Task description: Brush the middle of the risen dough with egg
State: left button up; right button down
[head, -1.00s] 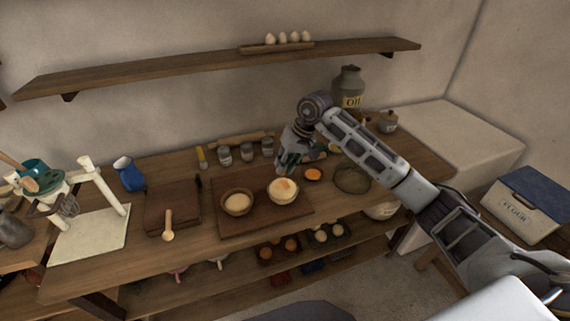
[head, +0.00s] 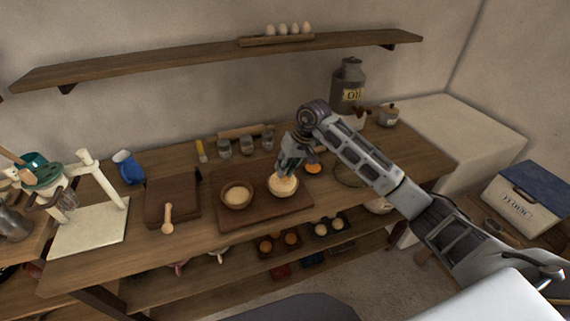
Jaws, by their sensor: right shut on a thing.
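The risen dough (head: 284,187) is pale and rounded in a bowl (head: 283,195) on a dark wooden board, with a tan patch at its middle. My right gripper (head: 289,167) is over this bowl, fingers pointing down. It is shut on a slim thing, most likely the brush, which the fingers mostly hide. I cannot tell whether its tip touches the dough. A small dish with orange egg (head: 314,168) stands just right of the bowl. My left gripper is not in view.
A second bowl (head: 237,196) with pale contents stands left on the board (head: 255,219).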

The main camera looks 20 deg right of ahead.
jog(key=shift+f, duration=0.6)
jog(key=shift+f+b, duration=0.8)
jog(key=shift+b, duration=0.1)
dwell(0.8)
jog(key=shift+w, duration=0.1)
jog(key=shift+w+b, duration=1.1)
jog(key=shift+w, duration=0.45)
jog(key=shift+b, duration=0.45)
